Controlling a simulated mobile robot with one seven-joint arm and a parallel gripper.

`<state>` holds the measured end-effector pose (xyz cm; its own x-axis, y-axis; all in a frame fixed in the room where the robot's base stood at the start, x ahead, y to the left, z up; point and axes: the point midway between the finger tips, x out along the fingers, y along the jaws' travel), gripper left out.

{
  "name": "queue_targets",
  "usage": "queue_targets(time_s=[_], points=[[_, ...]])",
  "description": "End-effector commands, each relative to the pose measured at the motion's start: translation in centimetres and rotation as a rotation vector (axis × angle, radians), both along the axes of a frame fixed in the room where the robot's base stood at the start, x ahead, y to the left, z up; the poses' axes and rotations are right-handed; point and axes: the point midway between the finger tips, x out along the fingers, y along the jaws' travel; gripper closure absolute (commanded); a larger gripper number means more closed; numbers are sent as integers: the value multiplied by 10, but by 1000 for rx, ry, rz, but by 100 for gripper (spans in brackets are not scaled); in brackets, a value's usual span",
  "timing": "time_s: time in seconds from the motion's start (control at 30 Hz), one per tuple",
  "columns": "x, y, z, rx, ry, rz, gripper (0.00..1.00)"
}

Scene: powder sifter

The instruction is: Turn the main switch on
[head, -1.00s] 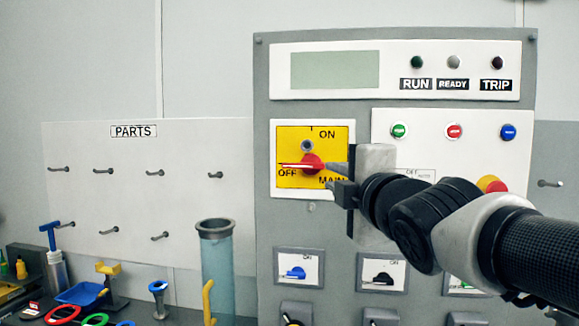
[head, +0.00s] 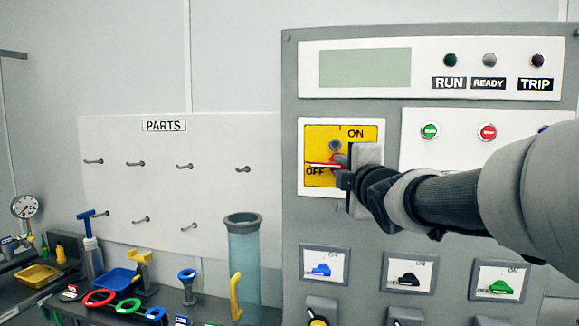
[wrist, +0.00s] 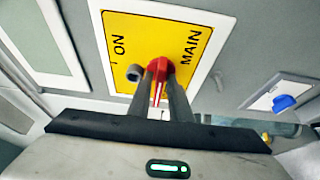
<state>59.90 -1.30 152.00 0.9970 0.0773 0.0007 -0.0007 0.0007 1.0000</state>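The main switch (head: 321,164) is a red rotary handle with a white line on a yellow plate (head: 358,134). In the head view its handle lies level, pointing left at the OFF mark; ON is printed above. In the wrist view the red handle (wrist: 158,70) shows between my two grey fingers. My gripper (head: 343,170) is at the switch from the right, and its fingertips (wrist: 160,90) lie on both sides of the handle. I cannot tell whether they press on it. My gripper and arm hide the plate's lower right part in the head view.
The grey cabinet carries a display (head: 365,68), lamps above, green (head: 430,131) and red (head: 487,132) buttons, and several smaller switches (head: 408,272) below. To the left are a PARTS board (head: 180,190) with hooks, a clear cylinder (head: 243,265) and a bench with tools.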

Motion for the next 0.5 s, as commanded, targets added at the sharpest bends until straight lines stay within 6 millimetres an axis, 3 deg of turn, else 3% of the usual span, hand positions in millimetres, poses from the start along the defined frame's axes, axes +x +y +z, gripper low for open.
queue_targets(time_s=[0.07,0.17,0.5], points=[[0,0,0,0,0,0,84],[0,0,0,0,0,0,100],[0,0,-3,24,-8,1,100]])
